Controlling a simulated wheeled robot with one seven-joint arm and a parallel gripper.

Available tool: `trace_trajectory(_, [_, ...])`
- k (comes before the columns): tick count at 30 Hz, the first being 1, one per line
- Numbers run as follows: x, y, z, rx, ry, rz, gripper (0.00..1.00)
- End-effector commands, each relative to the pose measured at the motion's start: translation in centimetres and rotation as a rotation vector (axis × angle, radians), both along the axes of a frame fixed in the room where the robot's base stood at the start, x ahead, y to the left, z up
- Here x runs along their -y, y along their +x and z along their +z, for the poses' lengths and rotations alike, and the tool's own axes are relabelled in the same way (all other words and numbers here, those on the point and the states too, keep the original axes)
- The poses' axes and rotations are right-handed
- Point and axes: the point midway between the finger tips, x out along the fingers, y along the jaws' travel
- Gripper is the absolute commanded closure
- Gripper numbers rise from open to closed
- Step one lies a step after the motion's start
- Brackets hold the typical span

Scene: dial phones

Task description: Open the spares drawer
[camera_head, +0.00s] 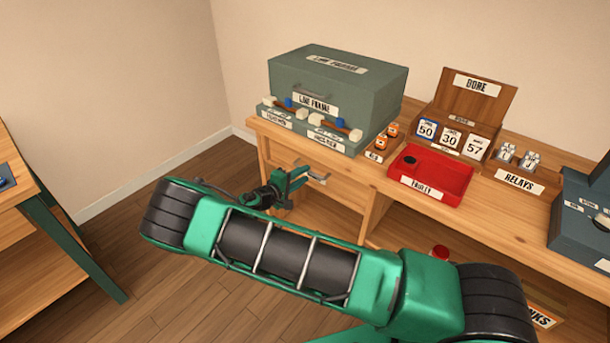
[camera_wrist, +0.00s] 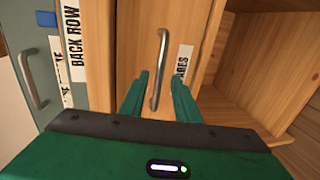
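The spares drawer (camera_wrist: 136,45) has a wooden front with a metal bar handle (camera_wrist: 160,60) and a white label, partly hidden, reading "...ARES". The drawer looks shut. In the head view its handle (camera_head: 317,177) shows below the bench top. My gripper (camera_wrist: 159,77) is open, its two green fingers pointing at the drawer front. The handle appears between the fingers in the wrist view, with a gap on each side. I cannot tell how deep the fingers reach around it. In the head view my gripper (camera_head: 292,184) is just left of the handle.
An open shelf (camera_wrist: 262,65) lies beside the drawer. Another table (camera_head: 15,205) stands at left. Floor between is clear.

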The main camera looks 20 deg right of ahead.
Motion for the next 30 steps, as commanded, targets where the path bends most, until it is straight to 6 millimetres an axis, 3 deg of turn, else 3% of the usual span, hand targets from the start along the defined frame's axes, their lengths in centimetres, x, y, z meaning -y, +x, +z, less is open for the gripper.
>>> trace_trajectory(6, [1.4,1.0,-0.4,0.0,0.0,0.0,0.71])
trace_trajectory(16, [1.6,1.2,-0.4,0.0,0.0,0.0,0.71])
trace_trajectory(20, [1.6,1.2,-0.4,0.0,0.0,0.0,1.0])
trace_trajectory(30, [1.9,0.8,-0.5,-0.002,0.001,-0.008,1.0])
